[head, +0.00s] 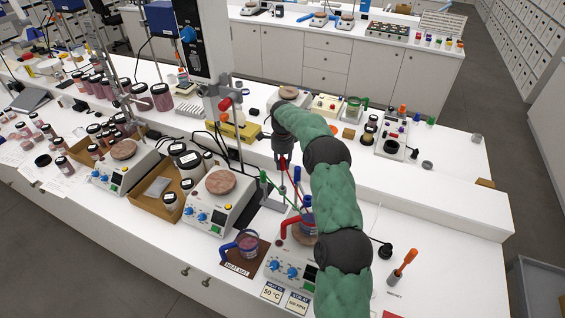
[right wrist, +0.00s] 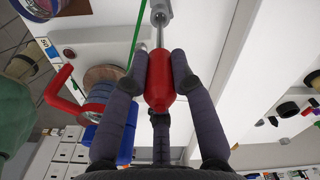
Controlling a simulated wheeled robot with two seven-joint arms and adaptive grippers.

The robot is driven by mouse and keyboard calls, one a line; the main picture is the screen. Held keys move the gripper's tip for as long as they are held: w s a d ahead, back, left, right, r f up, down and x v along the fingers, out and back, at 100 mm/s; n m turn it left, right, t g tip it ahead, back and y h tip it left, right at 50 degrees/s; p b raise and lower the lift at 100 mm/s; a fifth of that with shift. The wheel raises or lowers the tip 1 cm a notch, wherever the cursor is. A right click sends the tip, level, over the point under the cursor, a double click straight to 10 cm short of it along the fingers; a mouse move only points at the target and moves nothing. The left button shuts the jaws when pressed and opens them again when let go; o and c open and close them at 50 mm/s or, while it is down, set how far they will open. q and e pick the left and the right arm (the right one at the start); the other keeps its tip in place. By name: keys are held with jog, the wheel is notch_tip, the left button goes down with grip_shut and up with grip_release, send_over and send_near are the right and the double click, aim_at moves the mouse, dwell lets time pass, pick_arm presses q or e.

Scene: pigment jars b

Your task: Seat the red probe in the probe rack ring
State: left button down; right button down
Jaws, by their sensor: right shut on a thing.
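My right gripper (right wrist: 165,65) is shut on the red probe (right wrist: 159,85), with its fingers on either side of the red handle in the right wrist view. The probe's metal shaft runs away from the handle towards a grey round part (right wrist: 160,14) at the top edge; I cannot tell whether the tip is inside it or only in line with it. In the head view the right gripper (head: 283,152) points down above the dark probe rack (head: 274,197), with the red probe (head: 283,178) below it. Green and blue rods stand close by. The left gripper is out of view.
A red-handled beaker (right wrist: 62,88) stands on a hotplate close to the gripper. Another hotplate (head: 222,200) and a blue-handled beaker (head: 247,243) on a brown mat are to the left. An orange-handled tool (head: 404,262) is at the right.

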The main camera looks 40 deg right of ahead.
jog(key=shift+f+b, duration=3.25)
jog(key=shift+f, duration=2.45)
jog(key=c, duration=1)
grip_release()
jog(key=shift+r, duration=0.1)
notch_tip(320, 180, up, 12)
jog(key=shift+f, duration=0.1)
